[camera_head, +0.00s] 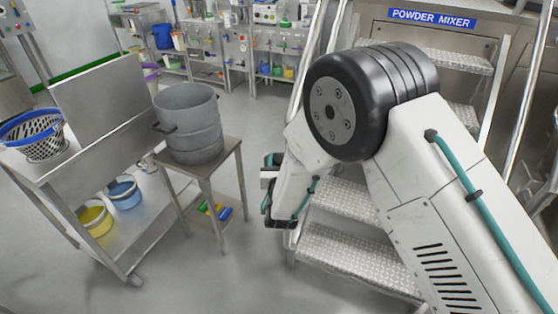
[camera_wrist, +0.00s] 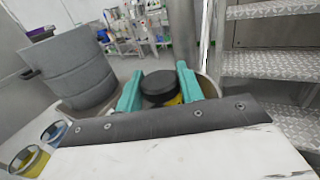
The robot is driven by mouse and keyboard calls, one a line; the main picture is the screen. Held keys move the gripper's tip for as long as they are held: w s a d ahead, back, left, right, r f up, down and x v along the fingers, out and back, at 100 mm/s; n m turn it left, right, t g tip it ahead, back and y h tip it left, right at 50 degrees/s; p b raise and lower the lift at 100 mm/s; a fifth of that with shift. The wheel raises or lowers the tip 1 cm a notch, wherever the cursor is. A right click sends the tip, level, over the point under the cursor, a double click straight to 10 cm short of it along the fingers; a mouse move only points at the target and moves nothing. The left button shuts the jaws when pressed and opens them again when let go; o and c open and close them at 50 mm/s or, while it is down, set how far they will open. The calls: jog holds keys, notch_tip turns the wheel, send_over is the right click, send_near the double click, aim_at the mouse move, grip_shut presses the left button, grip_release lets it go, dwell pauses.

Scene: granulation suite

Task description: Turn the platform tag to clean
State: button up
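I cannot make out a platform tag in either view. The metal steps and platform with a blue "POWDER MIXER" sign (camera_head: 432,18) stand at the right in the head view. My gripper (camera_head: 270,190) is left of the lower steps, partly hidden by my own arm. In the wrist view, my gripper's teal fingers (camera_wrist: 160,84) stand apart. A dark round piece with some yellow below it (camera_wrist: 158,86) shows between them. I cannot tell what it is or whether the fingers touch it.
A grey drum (camera_head: 190,125) stands on a small table (camera_head: 232,150) left of my gripper. A steel bench (camera_head: 60,170) holds a blue-rimmed basket (camera_head: 40,137), with a yellow and a blue bucket (camera_head: 124,192) below. The treads (camera_head: 345,260) are close on the right. Open floor lies in front.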

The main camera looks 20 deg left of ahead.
jog(key=shift+y, duration=0.3)
jog(key=shift+c, duration=0.5)
jog(key=shift+n+g+y, duration=0.5)
jog(key=shift+n+y, duration=0.3)
jog(key=shift+y, duration=0.1)
jog(key=o, duration=1)
jog(key=shift+c, duration=0.2)
jog(key=shift+s, duration=0.1)
jog(key=v, duration=0.7)
jog(key=shift+s+d, duration=0.2)
jog(key=shift+s, duration=0.1)
